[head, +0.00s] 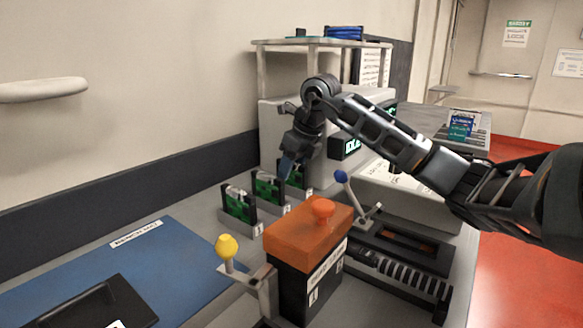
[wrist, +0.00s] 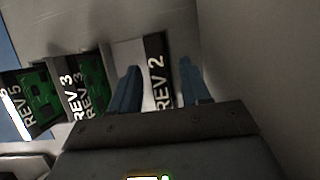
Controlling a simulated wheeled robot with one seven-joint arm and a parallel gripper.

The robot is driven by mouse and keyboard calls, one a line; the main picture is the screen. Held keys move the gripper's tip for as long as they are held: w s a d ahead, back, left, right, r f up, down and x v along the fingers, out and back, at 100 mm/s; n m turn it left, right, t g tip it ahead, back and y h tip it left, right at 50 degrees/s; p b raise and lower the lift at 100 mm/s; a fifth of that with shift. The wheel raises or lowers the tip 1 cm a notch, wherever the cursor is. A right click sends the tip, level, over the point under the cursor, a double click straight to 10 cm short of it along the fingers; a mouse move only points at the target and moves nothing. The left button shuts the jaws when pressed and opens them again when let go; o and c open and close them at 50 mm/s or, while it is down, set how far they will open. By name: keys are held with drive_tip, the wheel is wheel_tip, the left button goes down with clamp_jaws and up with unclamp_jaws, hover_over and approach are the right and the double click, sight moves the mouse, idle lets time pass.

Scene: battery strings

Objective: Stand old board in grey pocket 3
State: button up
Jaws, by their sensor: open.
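Several green circuit boards with black edges stand upright in grey pockets in the head view: a near one (head: 239,204), a middle one (head: 266,187) and a far one (head: 297,176). The near pocket (head: 240,226) is marked 1; the far pocket's number is hidden. My gripper (head: 287,166) is open and points down at the far board, partly covering it. In the wrist view, a board edge marked REV 2 (wrist: 158,75) lies between the blue fingertips of my gripper (wrist: 158,88), with gaps on both sides. Edges marked REV 3 (wrist: 70,88) and REV 5 (wrist: 28,112) are to the left.
An orange-topped box (head: 310,232) with a knob stands right in front of the pockets. A yellow-knobbed lever (head: 227,247) and a blue-knobbed lever (head: 343,178) rise beside it. A grey machine (head: 275,130) stands behind. A blue mat (head: 150,262) lies left.

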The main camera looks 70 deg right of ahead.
drive_tip(key=p+v, duration=0.4)
drive_tip(key=v, duration=0.8)
drive_tip(key=shift+r, duration=0.2)
